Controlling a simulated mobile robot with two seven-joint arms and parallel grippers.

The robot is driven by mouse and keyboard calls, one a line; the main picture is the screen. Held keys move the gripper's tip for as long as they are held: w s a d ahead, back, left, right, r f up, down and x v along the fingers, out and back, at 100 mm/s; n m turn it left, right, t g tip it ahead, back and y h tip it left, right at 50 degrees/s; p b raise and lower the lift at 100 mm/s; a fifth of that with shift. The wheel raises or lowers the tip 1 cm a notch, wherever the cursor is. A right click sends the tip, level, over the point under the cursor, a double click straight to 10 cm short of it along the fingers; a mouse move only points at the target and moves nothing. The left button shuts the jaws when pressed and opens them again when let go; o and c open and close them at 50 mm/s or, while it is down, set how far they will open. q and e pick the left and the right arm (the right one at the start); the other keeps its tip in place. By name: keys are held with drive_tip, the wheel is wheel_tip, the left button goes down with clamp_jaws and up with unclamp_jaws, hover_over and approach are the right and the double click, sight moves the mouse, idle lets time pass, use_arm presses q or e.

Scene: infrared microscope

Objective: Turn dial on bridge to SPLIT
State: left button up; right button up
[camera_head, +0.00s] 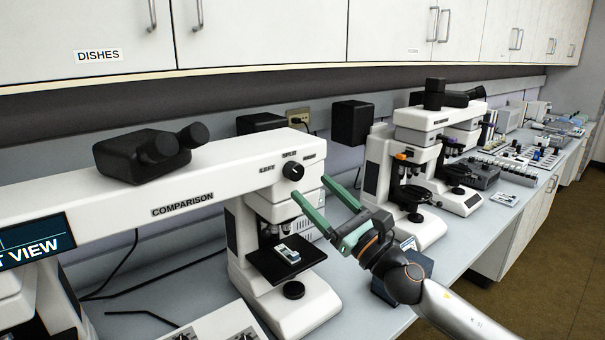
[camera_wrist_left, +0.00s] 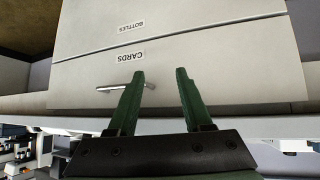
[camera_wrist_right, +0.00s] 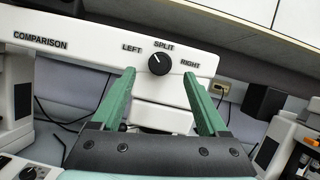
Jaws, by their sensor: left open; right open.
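The black round dial (camera_head: 293,170) is on the end of the white bridge (camera_head: 100,205) of the comparison microscope, with the labels LEFT, SPLIT and RIGHT around it. It also shows in the right wrist view (camera_wrist_right: 159,64), between and beyond my fingertips. Its pointer mark is too small to read surely. My right gripper (camera_head: 312,188) is open, its green fingers pointing at the bridge end, a little right of and below the dial, apparently not touching it. My left gripper (camera_wrist_left: 160,72) is open and empty, facing a cupboard, away from the microscope; it is not in the head view.
A black eyepiece head (camera_head: 142,157) sits on the bridge. Under the bridge end is a stage (camera_head: 262,262) with a slide. Wall cupboards (camera_head: 260,30) hang above. A labelled cupboard (camera_wrist_left: 230,60) fills the left wrist view.

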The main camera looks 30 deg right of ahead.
sight(298, 174)
drive_tip(key=shift+p+x, duration=0.65)
drive_tip(key=shift+x, duration=1.75)
drive_tip(key=shift+c, duration=0.2)
clamp_jaws()
